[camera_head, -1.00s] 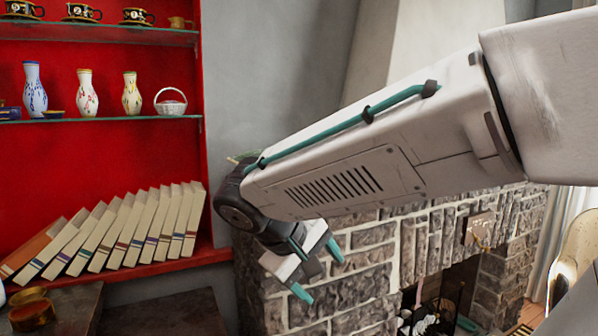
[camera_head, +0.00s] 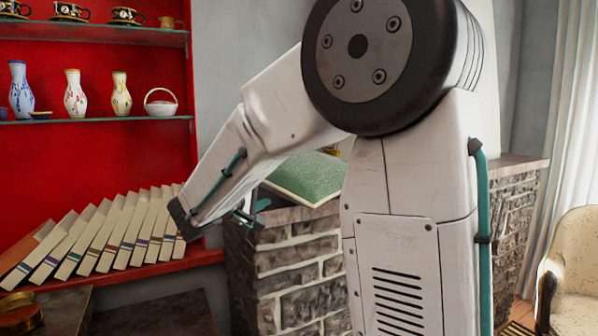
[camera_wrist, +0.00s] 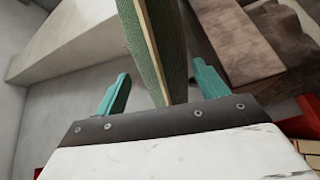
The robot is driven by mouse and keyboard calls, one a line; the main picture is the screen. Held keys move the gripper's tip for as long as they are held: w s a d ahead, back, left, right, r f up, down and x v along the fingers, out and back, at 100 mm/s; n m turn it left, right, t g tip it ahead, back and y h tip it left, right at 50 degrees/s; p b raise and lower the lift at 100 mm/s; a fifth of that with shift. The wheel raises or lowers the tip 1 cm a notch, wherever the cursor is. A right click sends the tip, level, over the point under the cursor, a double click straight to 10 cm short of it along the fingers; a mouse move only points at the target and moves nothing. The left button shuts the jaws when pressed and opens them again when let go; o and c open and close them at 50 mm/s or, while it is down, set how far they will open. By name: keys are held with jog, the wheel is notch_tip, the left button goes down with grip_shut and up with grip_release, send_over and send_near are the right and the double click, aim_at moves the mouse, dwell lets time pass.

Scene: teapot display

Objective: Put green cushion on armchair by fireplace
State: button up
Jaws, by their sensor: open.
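The green cushion (camera_head: 308,177) lies on top of the stone fireplace, partly hidden behind my arm in the head view. In the wrist view the cushion (camera_wrist: 160,38) shows nearly edge-on, with a pale border, and lies between my two teal fingers. My gripper (camera_wrist: 161,72) is open, with visible space beside the cushion on both sides. In the head view my gripper (camera_head: 252,212) is at the cushion's left end, mostly hidden by my wrist. The cream armchair (camera_head: 572,262) stands at the right, cut off by the picture edge.
The stone fireplace (camera_head: 298,268) is partly covered by my arm. A red shelf unit (camera_head: 100,160) at left holds leaning books (camera_head: 110,232), vases and a white basket (camera_head: 160,102). A pale curtain (camera_head: 575,100) hangs behind the armchair.

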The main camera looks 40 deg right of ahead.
jog(key=shift+x, duration=1.2)
jog(key=c, duration=1.1)
jog(key=shift+r, duration=0.15)
